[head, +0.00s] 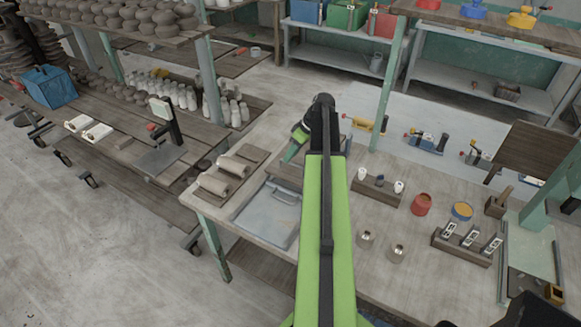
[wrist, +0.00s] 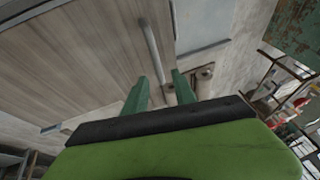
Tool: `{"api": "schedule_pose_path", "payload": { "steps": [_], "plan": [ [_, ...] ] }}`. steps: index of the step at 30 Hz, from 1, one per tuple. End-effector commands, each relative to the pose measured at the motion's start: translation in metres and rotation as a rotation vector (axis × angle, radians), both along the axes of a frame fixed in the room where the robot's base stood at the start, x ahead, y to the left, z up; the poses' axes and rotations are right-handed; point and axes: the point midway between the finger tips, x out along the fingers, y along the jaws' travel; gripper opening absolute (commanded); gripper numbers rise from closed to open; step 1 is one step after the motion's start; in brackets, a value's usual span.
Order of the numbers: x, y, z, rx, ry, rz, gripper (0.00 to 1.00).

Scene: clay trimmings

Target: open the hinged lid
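A flat grey panel with a raised rim and a thin handle, which looks like the lid (head: 266,217), lies closed on the wooden bench, left of my arm. My gripper (head: 290,154) is beyond its far edge in the head view, with its green fingers pointing down and left. In the wrist view, the two green fingers of my gripper (wrist: 161,91) stand apart with a gap between them. A pale metal bar (wrist: 152,50) runs ahead of and between them; I cannot tell whether it touches either finger. My arm hides part of the bench beside the lid.
Rolled clay-coloured pieces (head: 232,166) lie left of the lid. A wooden block with white items (head: 376,186), a red pot (head: 422,204) and two small cups (head: 366,239) stand right of my arm.

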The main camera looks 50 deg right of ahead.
Motion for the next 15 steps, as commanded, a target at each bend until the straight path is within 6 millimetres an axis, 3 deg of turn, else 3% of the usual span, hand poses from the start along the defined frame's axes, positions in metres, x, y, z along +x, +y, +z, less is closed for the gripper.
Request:
{"api": "schedule_pose_path", "payload": {
  "steps": [1, 3, 13, 15],
  "plan": [
    [0.002, 0.0017, -0.0114, 0.0, 0.0, 0.0, 0.32],
    [0.0039, 0.003, -0.0151, 0.0, 0.0, -0.001, 0.32],
    [0.0056, 0.0043, -0.0155, -0.001, 0.0, -0.001, 0.32],
    [0.0055, 0.0041, -0.0154, -0.001, 0.0, -0.001, 0.26]
  ]
}}
